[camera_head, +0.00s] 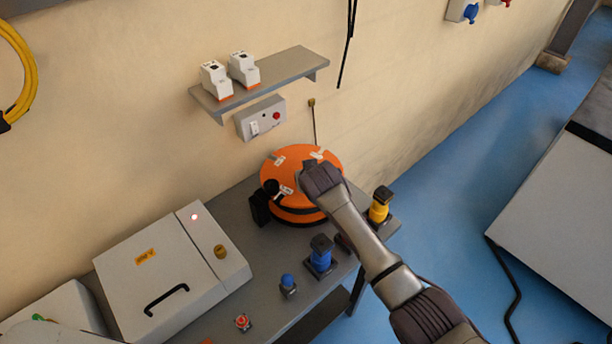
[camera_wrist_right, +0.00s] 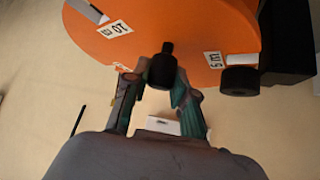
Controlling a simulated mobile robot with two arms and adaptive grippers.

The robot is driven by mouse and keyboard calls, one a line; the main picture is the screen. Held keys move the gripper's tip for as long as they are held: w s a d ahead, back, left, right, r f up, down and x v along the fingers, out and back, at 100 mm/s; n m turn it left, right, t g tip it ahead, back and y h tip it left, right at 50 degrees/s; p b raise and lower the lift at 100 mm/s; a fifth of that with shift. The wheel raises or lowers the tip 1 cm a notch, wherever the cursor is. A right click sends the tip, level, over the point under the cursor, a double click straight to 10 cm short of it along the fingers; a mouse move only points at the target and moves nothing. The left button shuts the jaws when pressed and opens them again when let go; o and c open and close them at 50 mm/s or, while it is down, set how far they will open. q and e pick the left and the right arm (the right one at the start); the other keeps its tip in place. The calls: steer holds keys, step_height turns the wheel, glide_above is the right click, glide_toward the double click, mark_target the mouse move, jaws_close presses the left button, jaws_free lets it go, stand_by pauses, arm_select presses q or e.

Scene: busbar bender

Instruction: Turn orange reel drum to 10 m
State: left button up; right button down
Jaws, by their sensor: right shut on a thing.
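The orange reel drum (camera_head: 292,165) lies flat on the grey bench beside the wall, with white labels on its top. In the right wrist view its orange face (camera_wrist_right: 170,25) shows a "10 m" label (camera_wrist_right: 116,28) left of my gripper and a "5 m" label (camera_wrist_right: 213,59) to the right. My right gripper (camera_wrist_right: 160,82) is shut on a black peg (camera_wrist_right: 162,64) at the drum's edge. In the head view my right gripper (camera_head: 318,178) covers the drum's right side and hides the peg.
A black block (camera_head: 260,208) and a black knob (camera_head: 271,187) stand at the drum's left side. Blue (camera_head: 321,252) and yellow (camera_head: 379,205) connectors stand in front and right. A grey box (camera_head: 165,275) fills the bench's left. A shelf (camera_head: 262,80) hangs above.

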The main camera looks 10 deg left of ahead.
steer(key=c, duration=0.9)
jaws_free()
steer(key=shift+a, duration=0.1)
steer(key=v, duration=1.2)
